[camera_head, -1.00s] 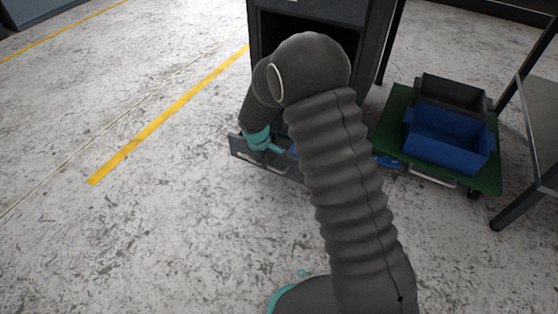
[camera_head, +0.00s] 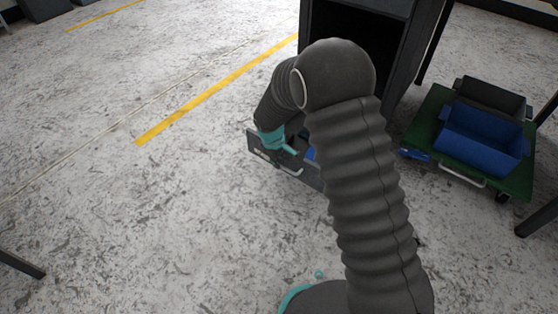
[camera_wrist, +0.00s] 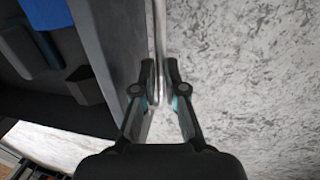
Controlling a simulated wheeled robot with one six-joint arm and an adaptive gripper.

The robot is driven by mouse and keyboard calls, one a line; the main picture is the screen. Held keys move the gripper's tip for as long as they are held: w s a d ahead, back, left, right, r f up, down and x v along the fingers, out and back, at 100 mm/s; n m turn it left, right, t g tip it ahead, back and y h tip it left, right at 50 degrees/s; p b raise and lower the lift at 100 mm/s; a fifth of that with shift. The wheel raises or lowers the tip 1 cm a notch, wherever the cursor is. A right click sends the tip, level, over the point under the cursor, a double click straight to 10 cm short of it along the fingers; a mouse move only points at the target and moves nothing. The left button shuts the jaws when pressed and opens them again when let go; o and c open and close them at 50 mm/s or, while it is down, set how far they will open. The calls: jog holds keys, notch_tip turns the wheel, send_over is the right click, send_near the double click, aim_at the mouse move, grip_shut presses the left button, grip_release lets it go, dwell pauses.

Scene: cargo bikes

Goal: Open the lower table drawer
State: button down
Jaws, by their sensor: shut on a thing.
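The lower drawer (camera_head: 262,148) is pulled out from the dark table cabinet (camera_head: 352,45), close to the floor. Its grey front with a light bar handle (camera_head: 291,171) faces toward me. In the wrist view the drawer front (camera_wrist: 105,45) runs up and down left of the fingers, and the handle (camera_wrist: 160,40) passes between the fingertips. My gripper (camera_wrist: 162,78) is shut on the handle. In the head view my arm hides the right part of the drawer and most of the gripper. Dark and blue items (camera_wrist: 45,45) lie inside the drawer.
A green cart (camera_head: 425,125) carrying a blue bin (camera_head: 482,140) and a dark bin (camera_head: 492,98) stands right of the cabinet. The floor (camera_head: 150,220) in front and to the left is open, with a dark leg (camera_head: 20,264) at the left edge.

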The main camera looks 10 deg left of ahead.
jog(key=shift+f, duration=0.1)
jog(key=c, duration=1.2)
grip_release()
jog(key=shift+w, duration=0.1)
jog(key=r, duration=0.4)
jog(key=s+r, duration=0.1)
jog(key=r, duration=0.3)
jog(key=s+r, duration=0.1)
jog(key=r, duration=0.2)
jog(key=shift+a+r, duration=0.4)
